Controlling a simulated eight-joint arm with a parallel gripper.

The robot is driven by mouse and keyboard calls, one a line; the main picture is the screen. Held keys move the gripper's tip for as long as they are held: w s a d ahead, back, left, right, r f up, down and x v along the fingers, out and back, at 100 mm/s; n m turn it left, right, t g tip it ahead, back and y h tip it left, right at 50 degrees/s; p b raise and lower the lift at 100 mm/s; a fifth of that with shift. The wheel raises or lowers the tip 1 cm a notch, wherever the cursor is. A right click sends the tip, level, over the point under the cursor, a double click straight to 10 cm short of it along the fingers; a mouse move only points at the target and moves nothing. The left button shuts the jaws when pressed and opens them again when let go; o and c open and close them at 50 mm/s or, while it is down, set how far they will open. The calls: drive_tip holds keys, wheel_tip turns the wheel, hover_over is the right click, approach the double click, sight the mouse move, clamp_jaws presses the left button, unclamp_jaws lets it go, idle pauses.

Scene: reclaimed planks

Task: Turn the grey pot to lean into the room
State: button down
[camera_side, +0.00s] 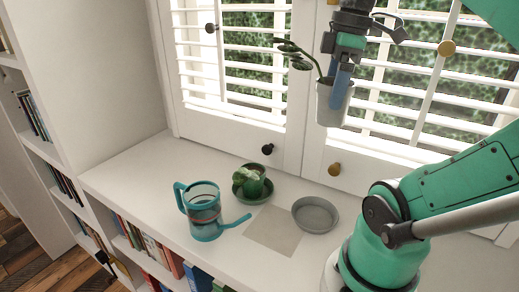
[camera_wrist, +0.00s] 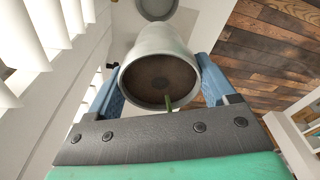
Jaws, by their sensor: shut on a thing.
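The grey pot (camera_side: 333,104) is held up in the air in front of the shutters, well above the sill. Its plant's stem and dark leaves (camera_side: 292,51) reach out to the left in the side view. My gripper (camera_side: 342,76) is shut on the pot, with blue fingers at its sides. The wrist view shows the pot (camera_wrist: 160,47) between my gripper's fingers (camera_wrist: 162,78), with brown soil and a short piece of green stem visible; the leaves are not seen there. A grey saucer (camera_side: 315,215) lies empty on the sill below.
A teal watering can (camera_side: 203,211) stands left on the sill (camera_side: 135,178), its spout pointing right. A green plant (camera_side: 251,183) in a small dish is near the shutters. A flat pale square (camera_side: 273,231) lies beside the saucer. Shutter knobs (camera_side: 335,169) jut out behind.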

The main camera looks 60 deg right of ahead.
wheel_tip(320, 180, down, 19)
drive_tip(key=n, duration=0.3)
drive_tip(key=shift+f, duration=1.65)
unclamp_jaws()
drive_tip(key=shift+r, duration=0.1)
